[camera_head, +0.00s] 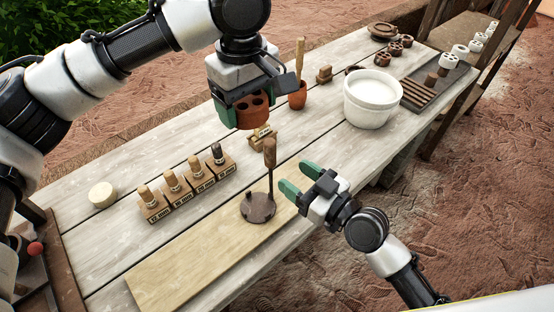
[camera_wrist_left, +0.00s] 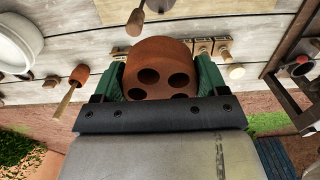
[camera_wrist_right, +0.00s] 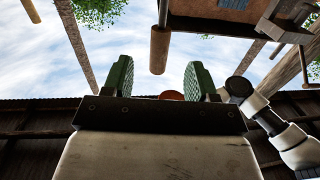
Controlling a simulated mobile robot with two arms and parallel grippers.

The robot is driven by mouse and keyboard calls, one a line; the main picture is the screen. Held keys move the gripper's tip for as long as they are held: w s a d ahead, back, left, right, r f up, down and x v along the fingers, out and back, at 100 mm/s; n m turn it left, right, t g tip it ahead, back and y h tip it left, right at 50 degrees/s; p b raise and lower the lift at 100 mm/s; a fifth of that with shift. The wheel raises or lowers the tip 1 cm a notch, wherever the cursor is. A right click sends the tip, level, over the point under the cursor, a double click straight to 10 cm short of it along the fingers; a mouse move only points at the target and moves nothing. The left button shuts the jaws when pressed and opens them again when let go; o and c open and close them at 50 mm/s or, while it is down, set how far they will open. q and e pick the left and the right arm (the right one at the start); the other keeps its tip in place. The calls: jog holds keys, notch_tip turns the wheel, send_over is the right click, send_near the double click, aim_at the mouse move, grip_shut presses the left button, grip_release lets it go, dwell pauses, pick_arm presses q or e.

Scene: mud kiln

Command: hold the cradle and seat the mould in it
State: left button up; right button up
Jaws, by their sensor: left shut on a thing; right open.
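The mould, a red-brown clay cylinder with several round holes in its face (camera_wrist_left: 163,82), is held between the green fingers of my left gripper (camera_head: 243,108), above the table. What looks like the cradle, a dark round base (camera_head: 257,208) with a thin upright rod and a wooden handle (camera_head: 270,151), stands on a pale board. The left gripper is above and beyond the handle. My right gripper (camera_head: 298,179) is open and empty, just right of the rod. In the right wrist view the wooden handle (camera_wrist_right: 159,50) appears between the fingers, apart from them.
Labelled wooden blocks with pegs (camera_head: 188,188) stand left of the cradle, near a pale round disc (camera_head: 102,194). A clay cup with a wooden tool (camera_head: 298,95) and a white bucket (camera_head: 371,100) stand behind. The pale board (camera_head: 175,275) is clear at its front left.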

jog(key=x, duration=0.9)
jog(key=shift+w+a, duration=0.2)
jog(key=shift+w, duration=0.05)
grip_shut()
dwell(0.4)
